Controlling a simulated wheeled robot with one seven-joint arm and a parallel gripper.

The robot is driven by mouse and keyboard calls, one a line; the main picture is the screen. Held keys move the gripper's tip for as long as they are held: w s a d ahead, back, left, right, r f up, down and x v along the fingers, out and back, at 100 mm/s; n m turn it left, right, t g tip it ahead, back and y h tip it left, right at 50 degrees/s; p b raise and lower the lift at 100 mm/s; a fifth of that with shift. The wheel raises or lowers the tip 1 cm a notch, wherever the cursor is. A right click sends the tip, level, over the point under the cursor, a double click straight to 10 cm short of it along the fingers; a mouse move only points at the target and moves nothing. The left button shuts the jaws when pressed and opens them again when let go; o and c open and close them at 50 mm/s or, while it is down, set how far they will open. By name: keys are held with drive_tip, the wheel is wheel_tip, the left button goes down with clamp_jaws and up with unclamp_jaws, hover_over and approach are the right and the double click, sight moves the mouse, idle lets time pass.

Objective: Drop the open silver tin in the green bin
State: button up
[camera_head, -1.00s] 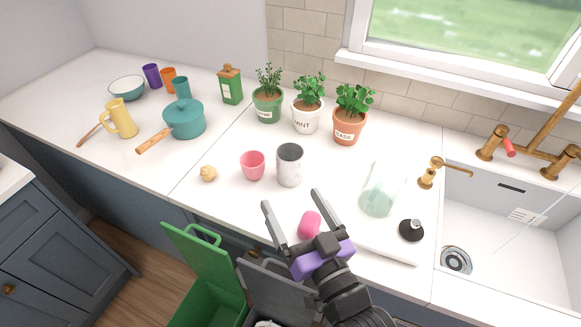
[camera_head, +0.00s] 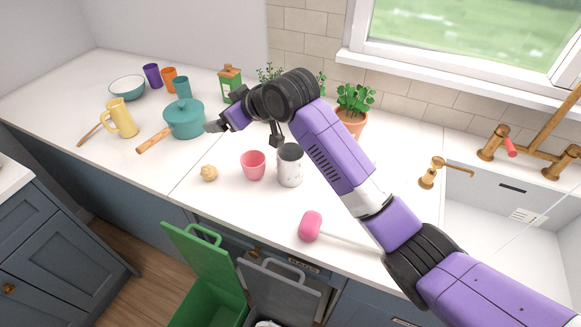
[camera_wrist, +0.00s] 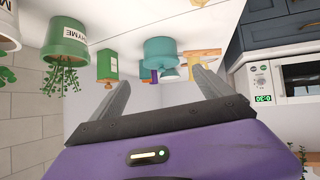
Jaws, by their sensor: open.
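The open silver tin (camera_head: 290,170) stands upright on the counter in the head view, its dark open top facing up. A pink cup (camera_head: 253,166) is just left of it. The green bin (camera_head: 215,306) is below the counter's front edge with its green lid (camera_head: 203,256) raised. My gripper (camera_head: 244,133) is open and empty, above the counter to the upper left of the tin. Its two fingers also show spread in the wrist view (camera_wrist: 163,92), with nothing between them. The tin is not in the wrist view.
A grey bin (camera_head: 285,298) stands right of the green one. A teal pot (camera_head: 184,120), a ginger-like lump (camera_head: 209,173) and a pink-headed tool (camera_head: 311,226) are on the counter. My arm hides some potted herbs.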

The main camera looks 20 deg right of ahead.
drive_tip(key=s+d+n+g+h, duration=0.1)
drive_tip(key=s+d+g+h, duration=0.15)
drive_tip(key=d+g, duration=0.35)
drive_tip(key=n+g+h, duration=0.1)
drive_tip(key=g+h, duration=0.2)
drive_tip(key=g, duration=0.1)
approach(290, 157)
drive_tip(key=s, duration=0.3)
drive_tip(key=shift+s+a+f+y, duration=0.25)
drive_tip(key=shift+a+f, duration=0.15)
drive_tip(key=shift+f, duration=0.3)
drive_tip(key=shift+w+d+f+p, duration=0.1)
drive_tip(key=shift+f+p, duration=0.3)
drive_tip(key=shift+f, duration=1.05)
drive_tip(key=shift+w+f+p, duration=0.1)
drive_tip(key=shift+f+p, duration=0.3)
drive_tip(key=shift+f, duration=1.1)
drive_tip(key=c, duration=1.7)
drive_tip(key=shift+o, duration=0.2)
drive_tip(key=shift+r, duration=0.25)
